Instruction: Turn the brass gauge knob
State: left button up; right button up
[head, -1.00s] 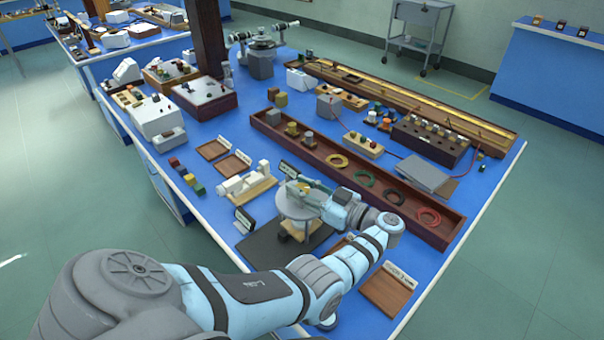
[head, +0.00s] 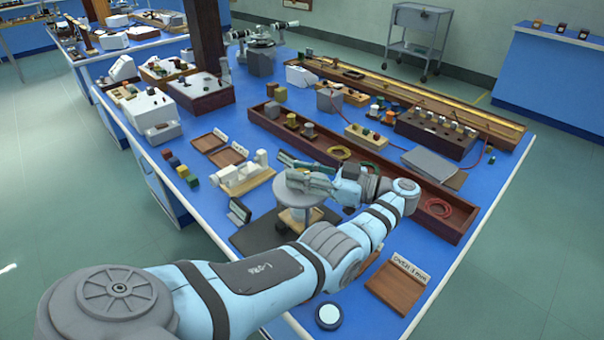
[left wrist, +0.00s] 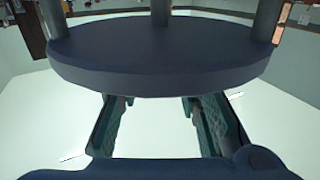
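My left gripper (head: 287,168) reaches in over a round grey disc (head: 297,201) on a stand near the front of the blue bench. Its two fingers are spread apart, with nothing visible between them. In the left wrist view the fingers (left wrist: 155,112) also stand apart, and a large dark disc with posts (left wrist: 160,50) spans the view and covers their tips. I cannot tell whether the gripper touches the disc on the stand. I cannot make out the brass gauge knob in either view. My right gripper is out of view.
Behind the gripper lies a long wooden tray (head: 462,227) with coloured wire rings. A white device on a wooden base (head: 245,178) stands to the left. A labelled brown tray (head: 397,289) lies at the front right. Bare blue bench shows between them.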

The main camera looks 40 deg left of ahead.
pick_arm(q)
jog(key=o, duration=0.5)
notch_tip(320, 180, up, 10)
jog(key=shift+a, duration=0.1)
